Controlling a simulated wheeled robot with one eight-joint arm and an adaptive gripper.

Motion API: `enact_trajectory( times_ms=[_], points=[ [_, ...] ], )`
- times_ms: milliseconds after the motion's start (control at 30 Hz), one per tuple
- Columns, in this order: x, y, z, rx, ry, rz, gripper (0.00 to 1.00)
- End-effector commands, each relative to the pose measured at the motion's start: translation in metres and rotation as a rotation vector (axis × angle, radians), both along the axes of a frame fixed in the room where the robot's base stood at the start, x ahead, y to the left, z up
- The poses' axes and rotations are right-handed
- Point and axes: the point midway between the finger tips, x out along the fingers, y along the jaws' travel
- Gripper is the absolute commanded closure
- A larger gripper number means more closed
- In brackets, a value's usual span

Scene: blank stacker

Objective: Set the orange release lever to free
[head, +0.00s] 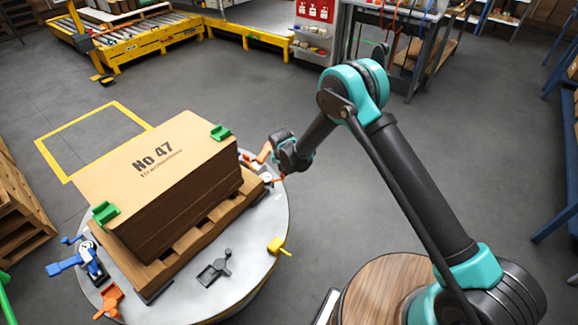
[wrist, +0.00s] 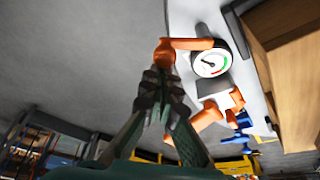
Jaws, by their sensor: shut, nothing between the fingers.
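An orange lever (wrist: 188,45) with a rounded end shows in the wrist view, beside a round white gauge (wrist: 211,60). My gripper (wrist: 160,85) is shut and empty, with its fingertips just below the lever's rounded end in the picture; I cannot tell whether they touch. A second orange part (wrist: 218,108) lies below the gauge. In the head view my gripper (head: 279,167) is at the right rim of the round table (head: 255,265), by orange parts (head: 264,153) that it partly hides. The lever's position markings are not readable.
A cardboard stack (head: 160,170) marked No 47, with green clips, sits on a wooden pallet (head: 195,235) on the table. Blue (head: 65,265), orange (head: 110,300), grey (head: 216,268) and yellow (head: 279,246) fittings stand around the rim.

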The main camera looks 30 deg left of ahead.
Motion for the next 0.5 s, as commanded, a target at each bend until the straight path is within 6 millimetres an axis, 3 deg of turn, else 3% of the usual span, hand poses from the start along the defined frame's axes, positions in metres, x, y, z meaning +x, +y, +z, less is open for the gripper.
enact_trajectory(
  times_ms=[500],
  points=[
    [-0.015, -0.018, 0.0, -0.001, -0.001, -0.422, 1.0]
  ],
)
